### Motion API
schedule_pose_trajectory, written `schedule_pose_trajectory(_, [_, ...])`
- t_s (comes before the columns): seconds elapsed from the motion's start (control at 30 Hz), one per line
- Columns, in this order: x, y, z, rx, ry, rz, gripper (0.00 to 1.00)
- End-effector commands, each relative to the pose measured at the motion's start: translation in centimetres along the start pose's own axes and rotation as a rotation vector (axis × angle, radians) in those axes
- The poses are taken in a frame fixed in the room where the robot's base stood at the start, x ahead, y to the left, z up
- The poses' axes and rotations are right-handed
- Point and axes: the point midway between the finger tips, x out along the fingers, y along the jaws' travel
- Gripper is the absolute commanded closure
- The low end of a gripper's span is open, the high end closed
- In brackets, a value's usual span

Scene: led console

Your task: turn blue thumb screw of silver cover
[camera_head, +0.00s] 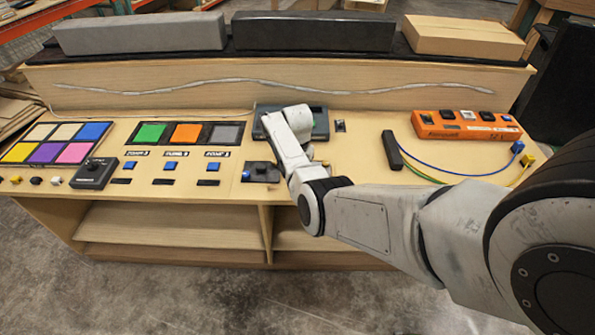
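A silver-grey square cover (225,134) lies in a black frame on the console, right of the orange one. A small blue thumb screw (212,167) stands below it, in front of its label. My arm comes in from the right, and its white wrist (296,120) is over the console, right of the silver cover and apart from it. No gripper fingers can be made out; the end of my arm seems hidden behind its own links.
Green (150,134) and orange (187,134) covers have similar blue screws (130,165). A black device (262,173) sits between the silver cover's screw and my arm. A dark grey box (320,124) is behind my wrist. An orange box (466,125) with cables stands at right.

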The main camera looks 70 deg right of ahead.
Motion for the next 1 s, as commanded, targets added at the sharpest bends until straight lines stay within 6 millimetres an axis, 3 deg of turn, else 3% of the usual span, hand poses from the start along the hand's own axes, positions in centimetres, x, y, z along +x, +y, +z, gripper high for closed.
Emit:
schedule_pose_trajectory(0.47, [-0.62,-0.34,-0.36,0.012,0.011,-0.007,1.0])
schedule_pose_trajectory(0.5, [-0.62,-0.34,-0.36,0.012,0.011,-0.007,0.7])
schedule_pose_trajectory(0.73, [-0.32,-0.19,-0.19,0.011,0.006,-0.004,0.48])
schedule_pose_trajectory(1.0, [-0.27,-0.1,-0.1,0.011,0.003,-0.002,0.47])
